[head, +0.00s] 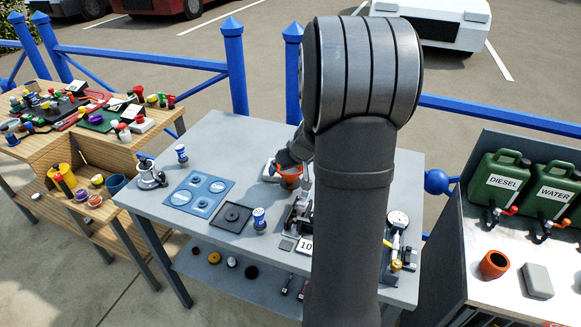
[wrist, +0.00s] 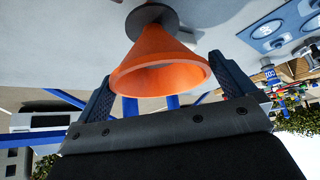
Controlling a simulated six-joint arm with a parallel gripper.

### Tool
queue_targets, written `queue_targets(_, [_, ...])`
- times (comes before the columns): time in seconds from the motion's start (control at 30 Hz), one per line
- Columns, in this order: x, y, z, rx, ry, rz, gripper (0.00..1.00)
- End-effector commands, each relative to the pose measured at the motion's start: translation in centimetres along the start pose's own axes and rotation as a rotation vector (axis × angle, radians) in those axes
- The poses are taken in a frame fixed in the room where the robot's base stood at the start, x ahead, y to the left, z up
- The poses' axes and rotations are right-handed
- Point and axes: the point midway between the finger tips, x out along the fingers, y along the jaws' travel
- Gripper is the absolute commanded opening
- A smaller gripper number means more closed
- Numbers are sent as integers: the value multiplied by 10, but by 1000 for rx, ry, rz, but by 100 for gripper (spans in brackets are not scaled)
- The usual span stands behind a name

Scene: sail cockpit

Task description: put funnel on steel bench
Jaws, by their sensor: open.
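The orange funnel (head: 289,176) is at the steel bench (head: 222,140), left of my arm. In the wrist view the funnel (wrist: 160,62) has its wide mouth towards my gripper and its narrow end towards a dark round disc (wrist: 150,18) at the grey bench top. My gripper (wrist: 164,80) is open, with one finger on each side of the funnel's wide rim. I cannot tell whether the fingers touch the rim. In the head view my arm hides part of the gripper and bench. Whether the funnel's weight rests on the bench is unclear.
Blue plates (head: 199,193), a dark square plate (head: 234,217), blue-and-white cans (head: 259,219) and a metal pot (head: 150,174) stand on the bench. A dial gauge (head: 398,222) is at its right. The bench's back left is clear. Green jerry cans (head: 497,183) stand on the right-hand counter.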

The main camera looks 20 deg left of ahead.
Motion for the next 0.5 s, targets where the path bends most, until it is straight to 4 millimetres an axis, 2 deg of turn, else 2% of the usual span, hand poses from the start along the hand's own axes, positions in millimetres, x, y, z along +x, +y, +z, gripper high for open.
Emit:
queue_targets(0.3, [-60, 1, -1, 0, 4, 2, 100])
queue_targets(0.5, [-90, 0, 0, 1, 3, 1, 100])
